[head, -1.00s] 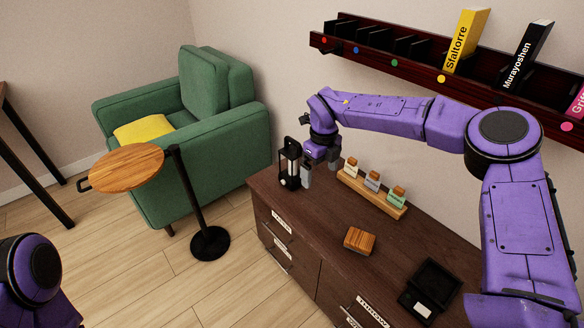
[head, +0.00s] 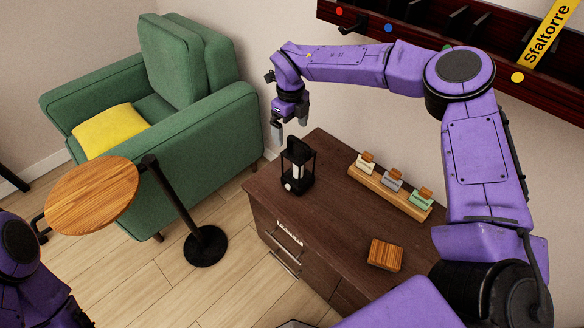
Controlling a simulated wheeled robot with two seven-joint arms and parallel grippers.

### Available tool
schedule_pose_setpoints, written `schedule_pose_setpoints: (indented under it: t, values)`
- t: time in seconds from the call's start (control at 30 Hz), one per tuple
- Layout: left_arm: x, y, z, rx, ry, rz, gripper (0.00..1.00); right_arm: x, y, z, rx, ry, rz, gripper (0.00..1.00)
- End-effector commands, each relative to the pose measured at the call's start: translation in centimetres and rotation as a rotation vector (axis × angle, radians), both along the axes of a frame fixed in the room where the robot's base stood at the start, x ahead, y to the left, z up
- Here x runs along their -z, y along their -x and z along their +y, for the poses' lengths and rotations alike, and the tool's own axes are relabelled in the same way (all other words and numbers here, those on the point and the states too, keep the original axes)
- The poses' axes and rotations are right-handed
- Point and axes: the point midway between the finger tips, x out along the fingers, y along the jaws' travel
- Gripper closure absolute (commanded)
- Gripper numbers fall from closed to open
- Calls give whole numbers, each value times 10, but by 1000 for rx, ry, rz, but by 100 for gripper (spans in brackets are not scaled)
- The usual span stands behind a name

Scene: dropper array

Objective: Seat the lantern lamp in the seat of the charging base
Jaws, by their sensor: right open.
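The black lantern lamp (head: 298,167), with a light inner part, stands upright near the left end of the dark brown cabinet top. My right gripper (head: 290,126) is open and empty, with its fingers pointing down. It is just beyond the lantern in the picture, near the cabinet's back left corner, and appears apart from it. I cannot make out the charging base for certain; the near right part of the cabinet top is hidden behind my right arm. My left gripper is out of view; only part of my left arm shows at the lower left.
A wooden block (head: 385,254) lies nearer. A round side table (head: 92,193), green armchair (head: 190,120) and wall shelf (head: 470,45) surround it. Cabinet top between lantern and block is clear.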

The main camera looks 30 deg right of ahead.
Motion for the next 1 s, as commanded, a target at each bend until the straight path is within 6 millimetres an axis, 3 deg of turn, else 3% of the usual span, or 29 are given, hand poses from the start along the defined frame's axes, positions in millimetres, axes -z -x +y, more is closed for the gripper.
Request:
schedule_pose_setpoints:
  t: [0.1, 0.2, 0.5, 0.77, 0.87, 1.0]
  values:
    - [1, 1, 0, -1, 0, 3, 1, 24, 8, -17, 29, 0, 5, 0]
    - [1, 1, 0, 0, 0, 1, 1, 35, 12, -25, 42, 0, 4, 0]
    - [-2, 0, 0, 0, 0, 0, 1, 83, 13, -22, 37, 0, 4, 0]
    - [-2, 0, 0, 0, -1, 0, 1, 88, 13, -22, 38, -1, 0, 0]
    - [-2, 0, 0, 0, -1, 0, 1, 88, 13, -22, 38, -1, 0, 26]
    - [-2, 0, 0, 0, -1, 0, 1, 88, 13, -22, 37, -2, 1, 72]
